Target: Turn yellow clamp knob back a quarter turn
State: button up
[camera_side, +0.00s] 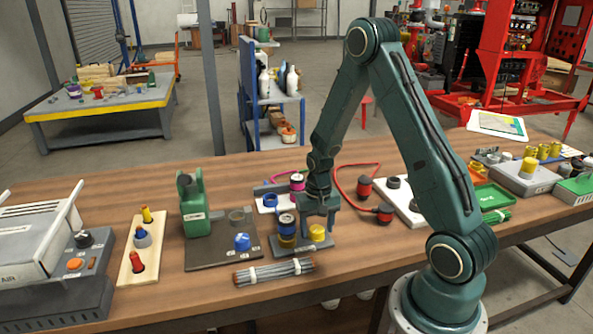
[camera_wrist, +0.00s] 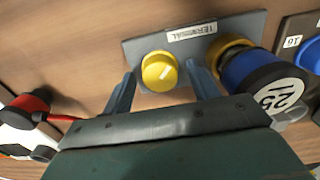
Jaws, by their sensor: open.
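The yellow clamp knob (camera_wrist: 159,71) sits on a grey plate with a white label in the wrist view. A pale pointer line shows on its face, slanting up to the right. It also shows in the side view (camera_side: 317,233), at the right part of the grey base (camera_side: 322,246). My gripper (camera_wrist: 162,88) is open, with one finger on each side of the knob. In the side view my gripper (camera_side: 319,217) points down just above or around the knob. I cannot tell whether the fingers touch it.
A blue and black cylinder marked 25 (camera_wrist: 265,85) stands in a brass ring close beside my right-hand finger. A red connector with a cable (camera_wrist: 28,107) lies to the left. In the side view a bundle of grey rods (camera_side: 273,272) lies in front of the base.

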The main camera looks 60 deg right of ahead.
jog(key=c, duration=1)
jog(key=shift+n, duration=0.4)
jog(key=n, duration=1.2)
jog(key=shift+n, duration=0.3)
jog(key=n, duration=0.4)
jog(key=shift+n, duration=0.3)
